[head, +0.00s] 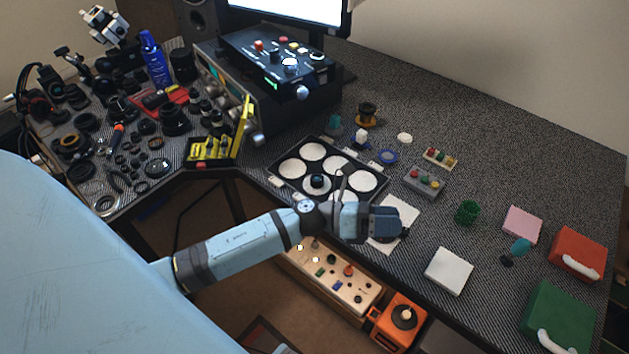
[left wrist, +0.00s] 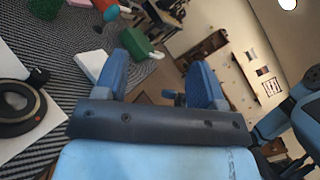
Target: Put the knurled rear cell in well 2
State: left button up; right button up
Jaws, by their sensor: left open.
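A black tray (head: 271,174) with round white wells lies on the bench in the head view. A small dark cylindrical part (head: 317,181) sits in a front well; I cannot tell if it is the knurled rear cell. Well numbers are not readable. My left gripper (left wrist: 167,68) is open, with nothing between its fingers; in the head view it hangs over a white sheet (head: 404,208) right of the tray. A black ring-shaped lens part (left wrist: 18,108) with a red dot lies on that sheet, beside the gripper. My right gripper is out of view.
A green knurled cup (head: 467,212), a white block (head: 448,271), a pink pad (head: 522,223) and red (head: 577,254) and green (head: 557,318) boxes stand to the right. Small button panels (head: 424,183) lie behind the gripper. The left bench is crowded with lens parts. The back right is clear.

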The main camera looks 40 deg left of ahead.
pick_arm(q)
jog(key=s+a+f+m+y, duration=0.2)
jog(key=s+f+m+y, duration=0.2)
jog(key=m, duration=0.7)
jog(key=s+a+f+m+t+y, duration=0.1)
jog(key=s+f+m+y, duration=0.4)
jog(key=m, duration=0.6)
jog(key=s+a+f+m+y, duration=0.4)
jog(key=s+f+m+y, duration=0.1)
jog(key=m, duration=0.7)
notch_tip(320, 180, down, 2)
jog(key=shift+s+f+t, duration=0.2)
jog(key=shift+s+t, duration=0.2)
jog(key=shift+s, duration=0.25)
jog(key=shift+a+r, duration=0.1)
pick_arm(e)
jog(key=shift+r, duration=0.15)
pick_arm(q)
notch_tip(320, 180, up, 13)
jog(key=p, duration=1.4)
jog(key=shift+s+a+r+m+p, duration=0.2)
jog(key=shift+a+m+p, duration=0.1)
jog(key=shift+a+p, duration=0.1)
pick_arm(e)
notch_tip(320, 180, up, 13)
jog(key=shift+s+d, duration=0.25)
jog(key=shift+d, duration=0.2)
